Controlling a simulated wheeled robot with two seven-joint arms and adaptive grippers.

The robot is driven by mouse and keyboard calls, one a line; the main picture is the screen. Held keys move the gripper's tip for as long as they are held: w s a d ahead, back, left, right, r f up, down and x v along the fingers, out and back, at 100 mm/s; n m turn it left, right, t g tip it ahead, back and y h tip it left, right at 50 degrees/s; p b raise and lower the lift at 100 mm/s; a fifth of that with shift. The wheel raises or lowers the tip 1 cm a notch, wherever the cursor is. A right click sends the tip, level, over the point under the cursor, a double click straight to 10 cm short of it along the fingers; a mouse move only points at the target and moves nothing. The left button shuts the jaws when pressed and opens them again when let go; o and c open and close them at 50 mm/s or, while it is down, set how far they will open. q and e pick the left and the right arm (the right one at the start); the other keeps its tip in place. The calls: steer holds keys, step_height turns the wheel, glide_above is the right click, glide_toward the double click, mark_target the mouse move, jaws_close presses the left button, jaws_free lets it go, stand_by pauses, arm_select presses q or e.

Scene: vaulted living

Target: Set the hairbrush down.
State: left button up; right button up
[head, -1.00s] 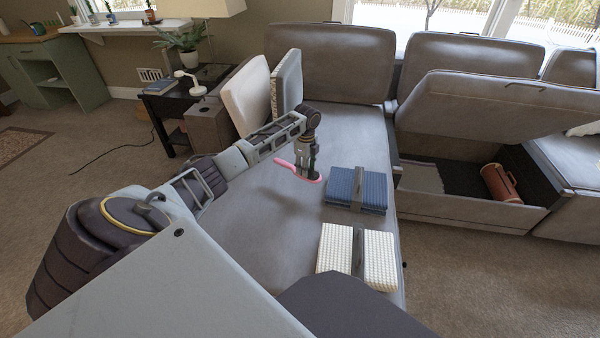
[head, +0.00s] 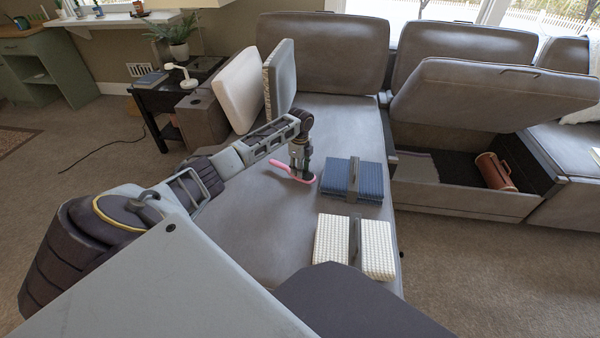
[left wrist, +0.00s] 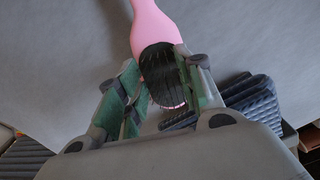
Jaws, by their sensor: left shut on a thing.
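The pink hairbrush (head: 284,167) is at my left gripper (head: 301,174), over the grey chaise seat (head: 255,215). In the left wrist view the hairbrush (left wrist: 151,28) has its pink handle pointing away and its dark bristle head between the two green-padded fingers of my left gripper (left wrist: 160,98). The left gripper is shut on the brush head. The brush lies roughly flat, at or just above the seat; I cannot tell whether it touches. My right gripper is not in view.
A strapped blue folded bundle (head: 366,182) lies just right of the brush, and a strapped white one (head: 332,240) lies nearer. Two cushions (head: 239,90) stand at the chaise's far left edge. An opened storage seat (head: 465,200) holds a brown cylinder (head: 494,171). The seat left of the brush is clear.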

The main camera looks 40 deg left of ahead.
arm_select(q)
steer(key=shift+f, duration=0.9)
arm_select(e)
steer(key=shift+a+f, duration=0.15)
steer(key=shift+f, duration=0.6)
arm_select(q)
steer(key=o, duration=1)
steer(key=shift+f, duration=0.1)
steer(key=shift+o, duration=0.2)
steer(key=shift+r, duration=0.2)
steer(key=shift+r, duration=0.6)
steer(key=shift+r+p, duration=0.45)
steer(key=shift+r, duration=0.45)
step_height(320, 180, up, 9)
steer(key=p, duration=0.3)
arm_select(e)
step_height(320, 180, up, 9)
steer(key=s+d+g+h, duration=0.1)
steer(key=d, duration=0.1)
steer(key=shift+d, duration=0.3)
